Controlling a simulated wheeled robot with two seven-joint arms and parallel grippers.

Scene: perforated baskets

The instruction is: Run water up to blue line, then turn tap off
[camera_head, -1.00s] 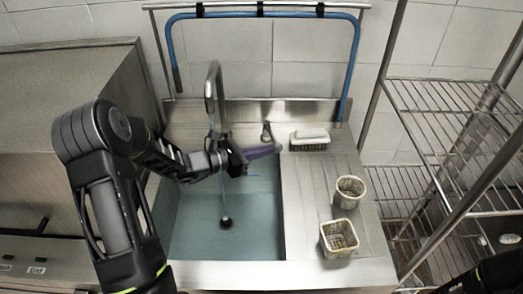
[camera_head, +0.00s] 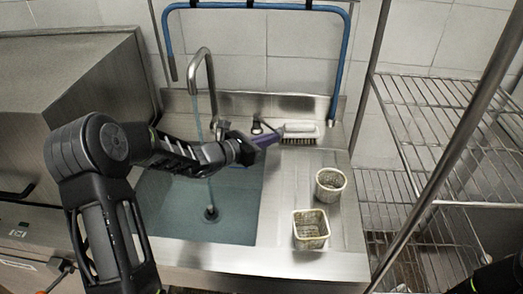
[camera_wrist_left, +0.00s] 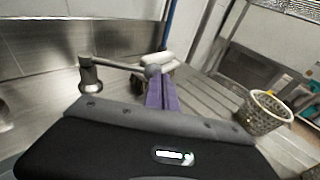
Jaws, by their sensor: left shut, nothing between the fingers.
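The curved tap spout (camera_head: 205,72) stands behind the sink basin (camera_head: 150,195), and a thin stream of water (camera_head: 199,125) falls from it. Bluish water (camera_head: 232,205) covers the basin floor and drain. My left gripper (camera_head: 268,140) has purple fingers, shut and empty, just in front of the lever. In the wrist view the fingers (camera_wrist_left: 161,94) are by the lever's end; contact is unclear.
A scrubbing brush (camera_head: 300,129) lies right beyond my left fingertips. A round perforated basket (camera_head: 331,186) and a square one (camera_head: 311,230) stand on the ribbed drainboard (camera_head: 290,180). A wire shelf rack (camera_head: 440,110) is at the right. A blue hose (camera_head: 345,60) hangs above.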

